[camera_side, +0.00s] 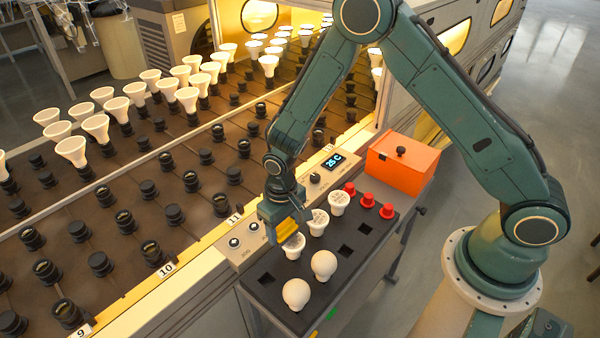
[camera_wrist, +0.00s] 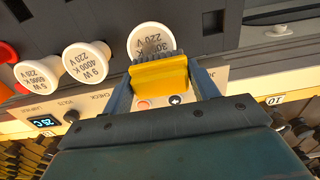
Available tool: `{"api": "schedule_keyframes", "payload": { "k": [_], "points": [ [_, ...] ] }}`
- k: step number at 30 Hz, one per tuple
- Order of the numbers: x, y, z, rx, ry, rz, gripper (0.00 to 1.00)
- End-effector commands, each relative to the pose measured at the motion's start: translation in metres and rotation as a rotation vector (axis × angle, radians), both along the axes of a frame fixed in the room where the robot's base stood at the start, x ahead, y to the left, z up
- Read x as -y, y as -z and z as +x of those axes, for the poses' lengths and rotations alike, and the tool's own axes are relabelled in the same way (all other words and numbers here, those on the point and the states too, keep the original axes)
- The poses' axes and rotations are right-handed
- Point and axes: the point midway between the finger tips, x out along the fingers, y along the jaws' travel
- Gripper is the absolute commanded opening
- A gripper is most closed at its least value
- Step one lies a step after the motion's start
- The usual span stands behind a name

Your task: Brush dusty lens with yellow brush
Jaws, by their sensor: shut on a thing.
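My gripper (camera_side: 286,222) is shut on the yellow brush (camera_side: 290,231), which also shows between the fingers in the wrist view (camera_wrist: 160,77). The brush's dark bristles (camera_wrist: 158,58) overlap the lower edge of a white lens face (camera_wrist: 150,38) marked 220 V. In the side view this bulb (camera_side: 294,248) stands in the black tray just below the brush. I cannot tell whether the bristles touch it. Two more flat-faced bulbs stand in the same row, one in the middle (camera_side: 318,222) and one farther back (camera_side: 339,203). Dust is too faint to tell.
Two round white bulbs (camera_side: 324,264) (camera_side: 296,293) stand in front on the black tray (camera_side: 376,238). Several red caps (camera_side: 367,200) and an orange box (camera_side: 402,163) are behind. A control panel with a 25 C display (camera_side: 334,161) and the socket rack lie left of the tray.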

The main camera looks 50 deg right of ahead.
Motion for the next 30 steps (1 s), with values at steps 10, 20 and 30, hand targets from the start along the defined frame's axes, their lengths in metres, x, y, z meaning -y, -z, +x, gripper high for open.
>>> {"api": "schedule_keyframes", "payload": {
  "k": [10, 20, 30],
  "points": [
    [0.006, 0.001, -0.032, -0.003, 0.0, -0.001, 0.38],
    [0.009, 0.001, -0.052, -0.002, 0.001, 0.0, 0.38],
    [0.004, 0.0, -0.024, -0.002, 0.0, 0.0, 0.38]
  ]
}}
